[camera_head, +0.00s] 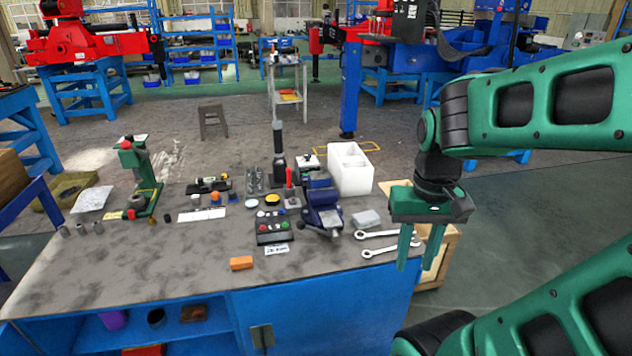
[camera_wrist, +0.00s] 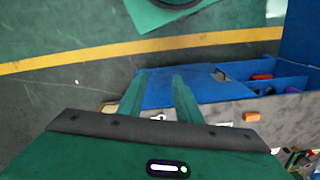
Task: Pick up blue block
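My gripper (camera_head: 416,268) hangs at the right end of the workbench (camera_head: 130,262), fingers pointing down, apart and empty. The wrist view also shows its two green fingers (camera_wrist: 159,76) with a gap between them. A small blue piece (camera_head: 215,203) shows at the back left of the bench, against a small orange thing (camera_head: 215,196); it is too small to tell surely as the blue block. It is far to the left of my gripper. I cannot make out a blue block in the wrist view.
A blue vise (camera_head: 322,208), a white box (camera_head: 350,170) and two wrenches (camera_head: 390,244) lie between the gripper and the blue piece. An orange block (camera_head: 241,262) is near the front edge. A green stand (camera_head: 140,180) is at the left. The front left is clear.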

